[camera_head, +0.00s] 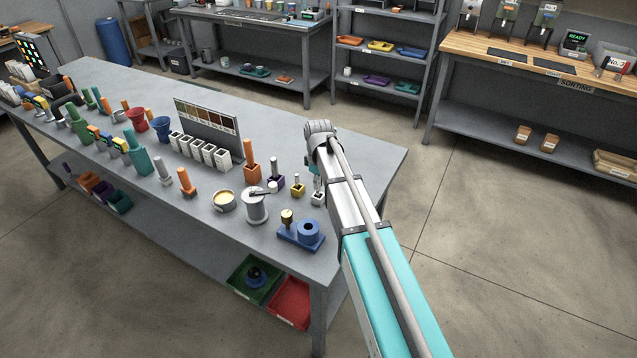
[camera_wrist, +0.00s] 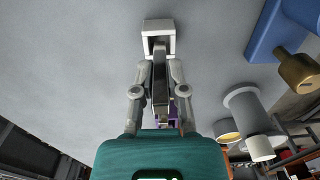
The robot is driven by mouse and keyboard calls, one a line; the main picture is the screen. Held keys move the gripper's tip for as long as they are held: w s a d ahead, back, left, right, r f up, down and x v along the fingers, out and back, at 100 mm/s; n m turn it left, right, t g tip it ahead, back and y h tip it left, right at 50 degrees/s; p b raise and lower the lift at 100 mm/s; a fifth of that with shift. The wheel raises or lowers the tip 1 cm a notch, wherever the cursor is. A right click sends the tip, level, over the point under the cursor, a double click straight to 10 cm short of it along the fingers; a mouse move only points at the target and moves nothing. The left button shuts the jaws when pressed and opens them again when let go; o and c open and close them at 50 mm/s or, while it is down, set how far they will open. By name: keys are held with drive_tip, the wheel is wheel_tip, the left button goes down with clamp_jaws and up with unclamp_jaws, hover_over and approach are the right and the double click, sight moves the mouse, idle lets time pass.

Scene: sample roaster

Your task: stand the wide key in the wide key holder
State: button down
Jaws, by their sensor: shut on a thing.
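A grey bar-shaped key (camera_wrist: 160,88), which I take as the wide key, is between the fingers of my gripper (camera_wrist: 159,82) in the wrist view. My gripper is shut on it. The key's far end overlaps the dark opening of a small white square holder (camera_wrist: 158,27), taken as the wide key holder. I cannot tell how far the end is inside. In the head view the white holder (camera_head: 318,199) stands near the table's right end, with my gripper (camera_head: 317,180) just above it, partly hidden by my arm.
A yellow holder (camera_head: 297,190) and a purple holder (camera_head: 277,185) with pieces in them stand close left. A blue base with a brass knob (camera_head: 302,234) and a grey cylinder (camera_head: 255,207) stand nearer the front edge. The tabletop beyond the white holder is clear.

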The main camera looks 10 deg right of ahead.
drive_tip(key=shift+f+b, duration=1.3)
drive_tip(key=shift+f, duration=0.05)
drive_tip(key=shift+f, duration=0.15)
drive_tip(key=c, duration=0.6)
unclamp_jaws()
drive_tip(key=shift+r, duration=0.2)
wheel_tip(320, 180, up, 9)
drive_tip(key=p, duration=0.8)
drive_tip(key=shift+f+p, duration=0.2)
drive_tip(key=shift+p, duration=0.2)
drive_tip(key=shift+s+d+r, duration=0.1)
drive_tip(key=shift+s+r, duration=0.1)
drive_tip(key=shift+r, duration=0.05)
drive_tip(key=s+d+r+p, duration=0.1)
drive_tip(key=s+d, duration=0.1)
drive_tip(key=s, duration=0.4)
drive_tip(key=s+d+r+p, duration=0.1)
drive_tip(key=s+p, duration=0.1)
drive_tip(key=s, duration=0.5)
drive_tip(key=s+d+r+p, duration=0.1)
drive_tip(key=s+d+r, duration=0.1)
drive_tip(key=s, duration=0.4)
drive_tip(key=shift+s+d+r+p, duration=0.1)
drive_tip(key=shift+s+d+p, duration=0.15)
drive_tip(key=shift+d+p, duration=0.1)
